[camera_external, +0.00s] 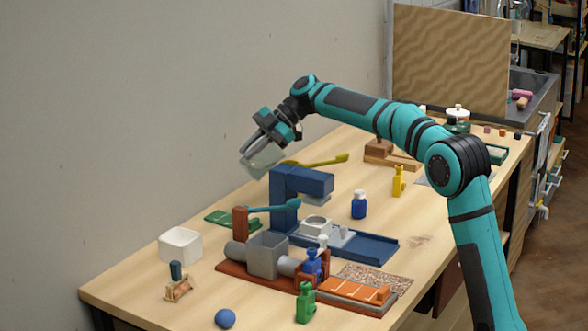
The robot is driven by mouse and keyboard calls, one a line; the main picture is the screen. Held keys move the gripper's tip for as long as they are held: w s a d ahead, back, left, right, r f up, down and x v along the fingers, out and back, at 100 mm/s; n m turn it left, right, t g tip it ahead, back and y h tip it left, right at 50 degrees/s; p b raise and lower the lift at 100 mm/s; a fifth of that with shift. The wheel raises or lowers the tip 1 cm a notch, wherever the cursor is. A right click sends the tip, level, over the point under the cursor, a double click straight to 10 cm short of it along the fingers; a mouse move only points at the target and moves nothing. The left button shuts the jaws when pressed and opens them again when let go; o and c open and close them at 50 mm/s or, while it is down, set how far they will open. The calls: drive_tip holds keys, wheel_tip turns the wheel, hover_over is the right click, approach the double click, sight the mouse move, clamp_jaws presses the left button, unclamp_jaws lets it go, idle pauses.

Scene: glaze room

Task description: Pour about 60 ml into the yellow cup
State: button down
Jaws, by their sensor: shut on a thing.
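My gripper (268,137) is shut on a clear glass vessel (262,160) and holds it tilted above the back left part of the bench. Whether there is liquid in the vessel is too small to tell. I cannot make out a yellow cup. A long yellow handle-like thing (328,160) lies just right of the vessel in the picture, and what it joins is unclear. A small yellow bottle (398,183) stands upright farther right, well apart from my gripper.
A blue stand (287,200) with an overhanging arm rises near the vessel. The wall is close behind.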

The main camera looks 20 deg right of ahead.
sight(259, 139)
drive_tip(key=shift+w+d+r+y+p, duration=0.1)
drive_tip(key=shift+d+r+y+p, duration=0.3)
drive_tip(key=shift+r+y, duration=0.2)
drive_tip(key=shift+d+r+y+p, duration=0.35)
drive_tip(key=shift+r+y, duration=0.15)
drive_tip(key=shift+y, duration=0.2)
idle(0.6)
drive_tip(key=shift+r+g, duration=0.1)
drive_tip(key=shift+g, duration=0.2)
drive_tip(key=shift+s, duration=0.65)
drive_tip(key=shift+s+d+r+y, duration=0.15)
drive_tip(key=shift+y, duration=0.15)
drive_tip(key=shift+d+r+y+p, duration=0.6)
drive_tip(key=shift+d+y+p, duration=0.15)
drive_tip(key=shift+d+y, duration=0.15)
idle(1.3)
drive_tip(key=shift+a+f+t+h+b, duration=0.2)
drive_tip(key=shift+a+f+h, duration=0.8)
drive_tip(key=shift+h, duration=0.6)
drive_tip(key=shift+a+f+t+h+b, duration=0.2)
drive_tip(key=shift+a+f+h, duration=0.8)
drive_tip(key=shift+h, duration=0.6)
